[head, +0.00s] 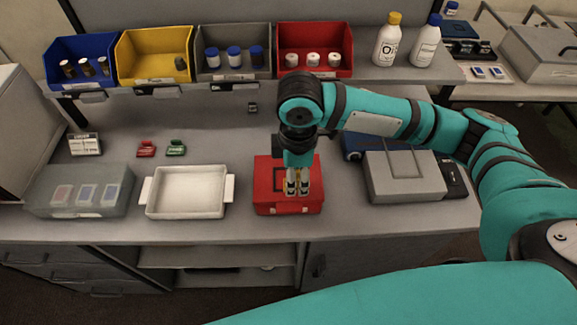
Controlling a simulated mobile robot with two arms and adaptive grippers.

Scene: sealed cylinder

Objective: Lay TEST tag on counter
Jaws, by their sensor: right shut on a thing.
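My right gripper (297,186) points down over the red case (267,205) on the counter (250,228). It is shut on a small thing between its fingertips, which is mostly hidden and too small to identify. I cannot tell whether that thing touches the case. No tag with readable TEST lettering shows. A small white card with dark print (85,144) stands at the left of the counter; its words cannot be read. My left gripper is not in view.
A white tray (187,212), a translucent box (112,200) and red (146,149) and green (176,149) clip-like items are left of the red case. A grey case (405,188) is right. Coloured bins (155,67) and bottles line the shelf. Bare counter lies along the front edge.

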